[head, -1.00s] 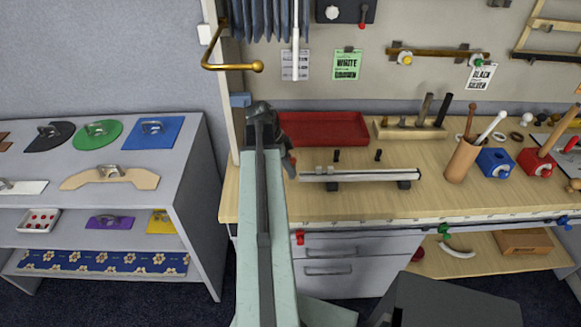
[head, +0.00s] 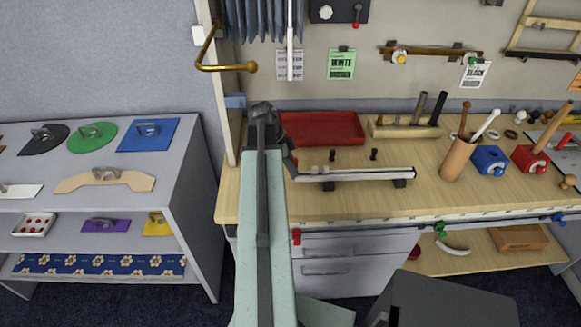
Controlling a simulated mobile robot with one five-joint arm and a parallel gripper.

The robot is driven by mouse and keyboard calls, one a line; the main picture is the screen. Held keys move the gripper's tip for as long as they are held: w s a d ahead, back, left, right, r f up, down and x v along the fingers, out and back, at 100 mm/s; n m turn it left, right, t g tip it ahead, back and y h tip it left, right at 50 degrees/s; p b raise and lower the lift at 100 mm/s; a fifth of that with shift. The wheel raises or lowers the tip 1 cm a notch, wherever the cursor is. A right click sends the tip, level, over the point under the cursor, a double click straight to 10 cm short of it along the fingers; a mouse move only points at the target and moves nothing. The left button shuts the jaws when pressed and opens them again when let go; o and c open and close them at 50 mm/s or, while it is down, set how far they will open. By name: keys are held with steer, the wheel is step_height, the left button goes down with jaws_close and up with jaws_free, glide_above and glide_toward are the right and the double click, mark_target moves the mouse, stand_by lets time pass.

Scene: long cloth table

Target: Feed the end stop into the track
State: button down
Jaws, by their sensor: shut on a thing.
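The track (head: 370,174) is a pale, narrow rail with dark edges. It lies left to right on dark supports on the wooden bench, with small light blocks near its left part. My gripper (head: 291,164) is beside the track's left end, seen past my arm. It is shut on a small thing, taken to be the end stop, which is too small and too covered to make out. I cannot tell whether that thing touches the track or is in it.
A red tray (head: 325,129) lies behind the gripper, and a wooden block with upright tools (head: 405,130) stands behind the track. Two small black pegs (head: 373,154) stand just behind the track. A wooden cup (head: 458,158) and a blue block (head: 490,160) stand to the right.

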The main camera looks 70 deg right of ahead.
steer(key=shift+s+d, duration=0.3)
steer(key=shift+s, duration=0.4)
steer(key=shift+s+d, duration=0.25)
steer(key=shift+s, duration=0.45)
steer(key=c, duration=1.1)
jaws_free()
steer(key=shift+s, duration=0.1)
steer(key=shift+c, duration=0.2)
steer(key=p+v, duration=0.7)
steer(key=v, duration=0.1)
steer(key=shift+s+d, duration=0.1)
steer(key=shift+f, duration=0.1)
